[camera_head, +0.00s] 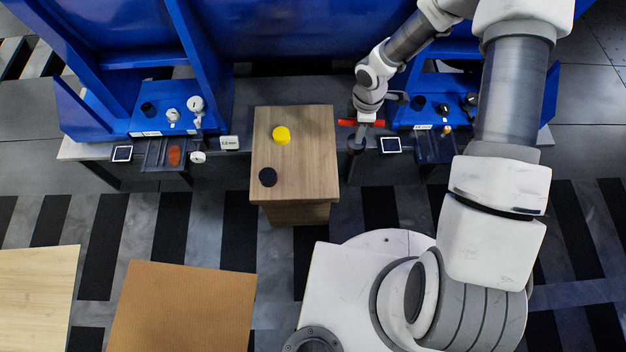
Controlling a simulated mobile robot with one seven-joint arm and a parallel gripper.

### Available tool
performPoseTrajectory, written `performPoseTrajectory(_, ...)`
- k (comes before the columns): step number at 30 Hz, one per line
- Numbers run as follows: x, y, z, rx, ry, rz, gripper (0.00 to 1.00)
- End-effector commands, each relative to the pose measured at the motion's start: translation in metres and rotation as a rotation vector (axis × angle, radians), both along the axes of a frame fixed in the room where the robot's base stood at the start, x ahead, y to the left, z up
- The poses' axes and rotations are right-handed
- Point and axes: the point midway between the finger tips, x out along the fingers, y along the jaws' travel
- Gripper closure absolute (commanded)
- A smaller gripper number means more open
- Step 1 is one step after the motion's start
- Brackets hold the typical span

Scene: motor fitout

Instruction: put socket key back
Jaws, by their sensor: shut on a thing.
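My gripper (365,120) is at the front edge of the right blue station, pointing down. It is shut on the socket key (347,122), which shows as a red crossbar sticking out on both sides of the fingers. A dark round part (356,145) shows just below the gripper; I cannot tell whether it belongs to the key or to the bench. A dark tray (425,150) lies on the right bench, to the right of my gripper, partly hidden by my arm.
A wooden cabinet (310,165) with a yellow cylinder (281,135) and a black cylinder (268,177) stands left of my gripper. A small dark-screened device (391,145) is close to its right. The left blue station (95,115) has a slotted tray (155,154). Striped floor lies in front.

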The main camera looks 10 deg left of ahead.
Motion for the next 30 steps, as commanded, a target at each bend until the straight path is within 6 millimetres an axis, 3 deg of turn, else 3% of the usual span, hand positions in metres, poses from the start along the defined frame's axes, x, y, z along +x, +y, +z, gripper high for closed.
performPoseTrajectory(5, -0.004, 0.017, -0.019, -0.001, -0.001, 0.073, 1.0)
performPoseTrajectory(18, -0.046, 0.097, -0.074, -0.002, -0.001, 0.075, 1.0)
performPoseTrajectory(26, -0.054, 0.113, -0.084, -0.002, -0.002, 0.068, 1.0)
performPoseTrajectory(30, -0.055, 0.112, -0.102, -0.002, 0.001, 0.068, 1.0)
